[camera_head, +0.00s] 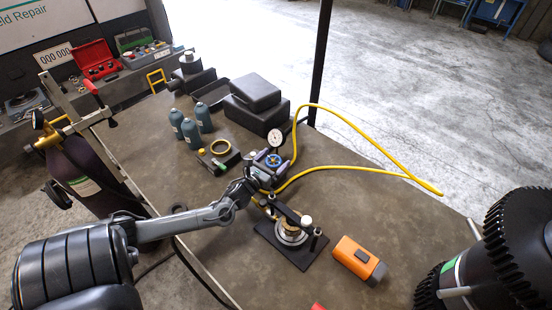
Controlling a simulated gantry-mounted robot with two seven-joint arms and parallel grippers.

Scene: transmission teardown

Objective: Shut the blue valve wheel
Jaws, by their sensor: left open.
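The blue valve wheel (273,160) is a small blue disc near the middle of the camera_head view. It sits just below a round white pressure gauge (275,137), where yellow hoses meet. My left gripper (267,165) is at the wheel, with its fingers spread around or just beside it. The fingers partly hide the wheel and its body, and I cannot tell whether they touch it. My right gripper is not in view.
A black press-like fixture (291,236) stands just in front of the gripper. A yellow hose (370,169) loops right over the table. Orange tool (358,261), dark geared assembly (520,240), black cases (256,92) and teal bottles (191,132) surround it. The table's right-middle is fairly clear.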

